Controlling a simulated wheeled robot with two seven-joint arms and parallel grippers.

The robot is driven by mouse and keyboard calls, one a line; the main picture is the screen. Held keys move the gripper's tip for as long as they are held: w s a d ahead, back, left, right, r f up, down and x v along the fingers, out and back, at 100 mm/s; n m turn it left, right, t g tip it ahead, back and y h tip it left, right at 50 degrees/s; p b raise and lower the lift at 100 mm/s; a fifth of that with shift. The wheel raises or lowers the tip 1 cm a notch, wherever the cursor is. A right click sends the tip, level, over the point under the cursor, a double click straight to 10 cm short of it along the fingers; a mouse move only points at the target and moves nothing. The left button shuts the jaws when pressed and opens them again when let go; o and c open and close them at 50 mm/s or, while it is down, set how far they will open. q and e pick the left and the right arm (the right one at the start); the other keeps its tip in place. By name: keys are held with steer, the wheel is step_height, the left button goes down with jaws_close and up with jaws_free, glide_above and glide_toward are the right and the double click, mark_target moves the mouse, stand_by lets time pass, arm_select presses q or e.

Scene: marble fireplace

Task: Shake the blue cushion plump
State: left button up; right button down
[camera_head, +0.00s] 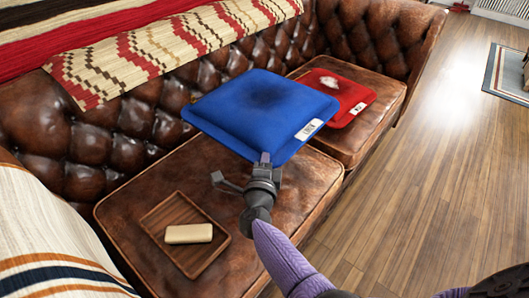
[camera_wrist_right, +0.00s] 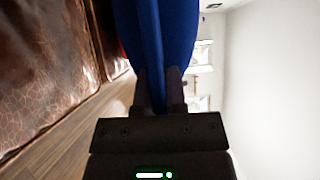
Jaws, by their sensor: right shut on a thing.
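The blue cushion (camera_head: 262,108) has a dark smudge on its upper face and a white label at its right corner. My right gripper (camera_head: 264,160) is shut on its near edge, and the cushion appears to be held above the brown leather sofa seat (camera_head: 310,185). In the right wrist view the blue cushion (camera_wrist_right: 155,35) runs up from between the two dark fingers of the right gripper (camera_wrist_right: 160,88). My left gripper is not in view.
A red cushion (camera_head: 345,108) with a whitish mark and a label lies on the far seat. A wooden tray (camera_head: 160,218) holding a cream-coloured block (camera_head: 188,233) lies on the near seat. A patterned blanket (camera_head: 150,55) drapes the backrest. Wooden floor (camera_head: 430,180) is clear at right.

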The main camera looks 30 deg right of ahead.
arm_select(q)
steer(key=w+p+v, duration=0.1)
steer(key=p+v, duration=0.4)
steer(key=p, duration=0.2)
arm_select(e)
step_height(320, 180, up, 7)
steer(key=shift+f, duration=0.2)
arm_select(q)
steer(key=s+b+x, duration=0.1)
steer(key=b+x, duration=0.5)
arm_select(e)
steer(key=shift+f, duration=4)
